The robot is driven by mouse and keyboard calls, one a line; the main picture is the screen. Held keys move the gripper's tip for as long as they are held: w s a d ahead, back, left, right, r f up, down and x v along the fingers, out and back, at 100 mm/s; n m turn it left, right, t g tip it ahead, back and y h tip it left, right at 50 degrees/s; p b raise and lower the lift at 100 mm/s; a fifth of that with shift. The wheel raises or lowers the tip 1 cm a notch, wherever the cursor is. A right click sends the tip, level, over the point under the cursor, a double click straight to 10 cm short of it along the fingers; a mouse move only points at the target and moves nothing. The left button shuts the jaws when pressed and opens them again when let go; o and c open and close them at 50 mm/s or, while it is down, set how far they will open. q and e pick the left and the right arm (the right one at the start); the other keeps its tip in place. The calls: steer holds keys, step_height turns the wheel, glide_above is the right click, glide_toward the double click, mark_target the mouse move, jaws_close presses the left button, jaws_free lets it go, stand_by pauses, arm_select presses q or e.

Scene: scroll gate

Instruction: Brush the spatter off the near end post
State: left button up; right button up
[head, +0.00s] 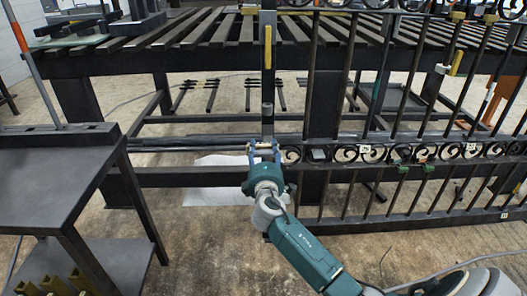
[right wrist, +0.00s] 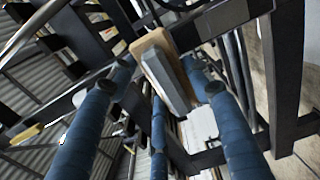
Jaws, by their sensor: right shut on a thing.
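The near end post (head: 267,84) is the dark upright bar at the left end of the scroll gate (head: 345,100) in the head view. My right gripper (head: 263,151) is in front of its lower part, close to the scroll band; I cannot tell whether it touches. In the right wrist view a tan block with a grey face, seemingly the brush (right wrist: 166,75), is between the blue fingers of my right gripper (right wrist: 160,88), which is shut on it. The fingers hide part of the lower post. I cannot make out spatter on it. My left gripper is not in view.
A dark slatted table (head: 180,62) stands behind the gate. A dark side stand (head: 62,170) is at the left, with an orange-and-grey upright rod (head: 30,60) at its back. Yellow-handled pieces (head: 456,62) are on the gate bars. Bare floor (head: 190,250) lies in front.

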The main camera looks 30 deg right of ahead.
steer(key=shift+b+x, duration=0.35)
steer(key=shift+x, duration=0.7)
steer(key=shift+s+d+r+p, duration=0.1)
steer(key=shift+s+d+p, duration=0.15)
steer(key=shift+s+d, duration=0.35)
steer(key=shift+s+d+p, duration=0.25)
steer(key=shift+s+d, duration=0.15)
steer(key=shift+d, duration=0.4)
steer(key=shift+s+d, duration=0.15)
steer(key=shift+d, duration=0.15)
steer(key=shift+w+a+r+b, duration=0.1)
steer(key=shift+w+a+b, duration=0.3)
steer(key=shift+w+a, duration=0.6)
steer(key=shift+w+a+r, duration=0.1)
steer(key=shift+w+a, duration=0.2)
steer(key=shift+a, duration=0.35)
steer(key=shift+c, duration=0.5)
